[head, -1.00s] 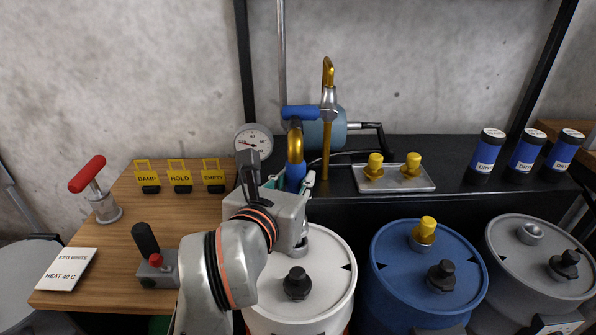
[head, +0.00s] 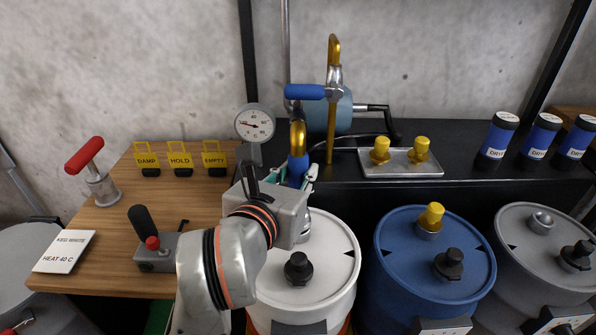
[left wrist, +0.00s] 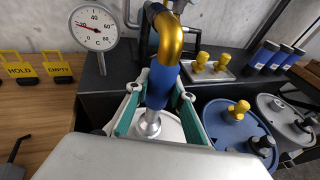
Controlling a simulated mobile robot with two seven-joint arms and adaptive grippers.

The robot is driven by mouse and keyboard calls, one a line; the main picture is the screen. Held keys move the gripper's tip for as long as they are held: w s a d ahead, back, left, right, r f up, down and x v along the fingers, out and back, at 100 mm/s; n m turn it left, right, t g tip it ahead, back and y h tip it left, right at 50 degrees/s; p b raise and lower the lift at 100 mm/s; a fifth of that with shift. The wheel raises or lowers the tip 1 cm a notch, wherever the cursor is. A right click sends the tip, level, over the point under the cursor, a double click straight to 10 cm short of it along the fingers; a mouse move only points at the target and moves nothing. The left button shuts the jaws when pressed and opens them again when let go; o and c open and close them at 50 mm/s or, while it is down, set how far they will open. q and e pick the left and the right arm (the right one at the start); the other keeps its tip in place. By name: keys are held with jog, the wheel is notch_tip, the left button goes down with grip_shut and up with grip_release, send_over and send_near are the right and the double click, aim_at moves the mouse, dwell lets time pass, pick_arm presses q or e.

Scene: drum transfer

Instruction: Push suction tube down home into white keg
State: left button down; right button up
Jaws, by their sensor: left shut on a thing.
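The suction tube has a gold bend (head: 297,138) and a blue sleeve (head: 297,170). My left gripper (head: 302,178) is shut on the blue sleeve and holds the tube upright above the white keg (head: 330,262). In the left wrist view the blue sleeve (left wrist: 161,84) sits between green-padded fingers, with a silver fitting (left wrist: 150,122) beneath it at the keg's opening. My gripper body partly hides the keg's neck, so I cannot tell how deep the tube sits. My right gripper is out of view.
A dial gauge (head: 255,124) stands close behind my left gripper. A gold tap with a blue handle (head: 305,91) rises behind the tube. A blue keg (head: 405,260) and a grey keg (head: 515,240) stand right. The wooden table (head: 120,250) holds signs and a red-handled tool.

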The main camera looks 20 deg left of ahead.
pick_arm(q)
jog(key=shift+f, duration=0.15)
jog(key=shift+f+b, duration=0.4)
dwell(0.5)
